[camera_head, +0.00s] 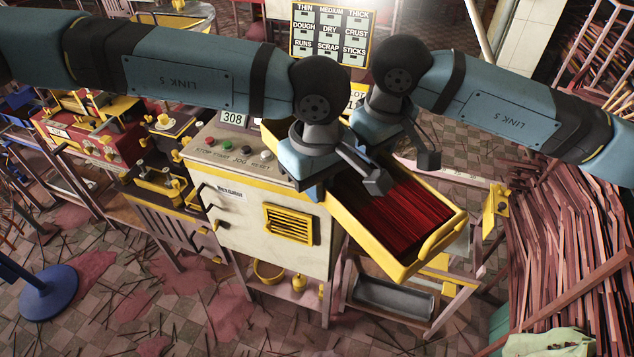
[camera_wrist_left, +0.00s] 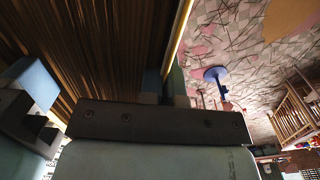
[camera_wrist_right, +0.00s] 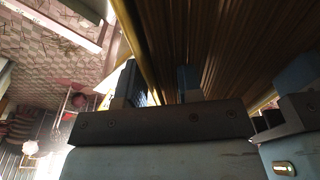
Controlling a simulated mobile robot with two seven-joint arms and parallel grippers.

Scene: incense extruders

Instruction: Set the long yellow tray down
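The long yellow tray (camera_head: 383,258) holds dark red sticks (camera_head: 405,215) and lies beside the cream machine, at about the height of its top. My left gripper (camera_head: 370,180) is at the near side wall; in the left wrist view its fingers (camera_wrist_left: 166,88) sit close together on either side of the yellow rim (camera_wrist_left: 181,38), shut on it. My right gripper (camera_head: 425,155) is at the far side wall; in the right wrist view its fingers (camera_wrist_right: 158,88) stand on either side of the rim (camera_wrist_right: 131,30), with a gap visible. The tray's underside is hidden.
The cream machine (camera_head: 270,195) with a yellow vent stands left of the tray. A grey trough (camera_head: 392,297) lies below on a low frame. Heaped reddish sticks (camera_head: 545,235) fill the right side. A blue round base (camera_head: 47,292) is on the littered floor at left.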

